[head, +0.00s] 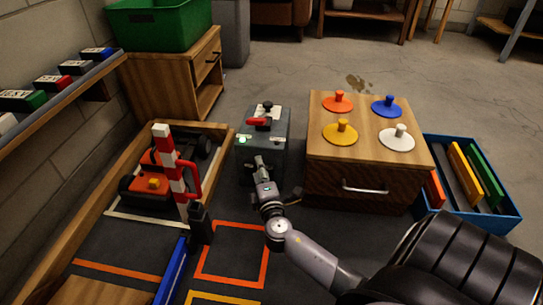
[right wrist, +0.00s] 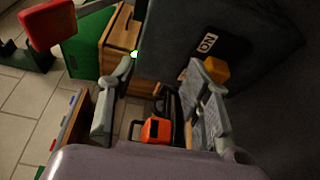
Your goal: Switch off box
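The dark grey switch box (head: 262,150) stands on the floor between the track and the wooden cabinet. It has a red lever (head: 257,122) on top and a lit green lamp (head: 242,140) at its front left corner. My right gripper (head: 258,163) is in front of the box. In the right wrist view its fingers (right wrist: 158,85) are spread with nothing held. The box's dark face (right wrist: 165,45) fills the upper part there, with an "ON" label (right wrist: 208,43) and a yellow-orange button (right wrist: 215,71) close to the right finger. My left gripper is out of view.
A wooden cabinet (head: 322,177) with coloured knobbed discs stands right of the box. A red-and-white striped barrier (head: 170,160) and an orange car (head: 150,172) are on the left. A blue crate (head: 482,215) is at far right.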

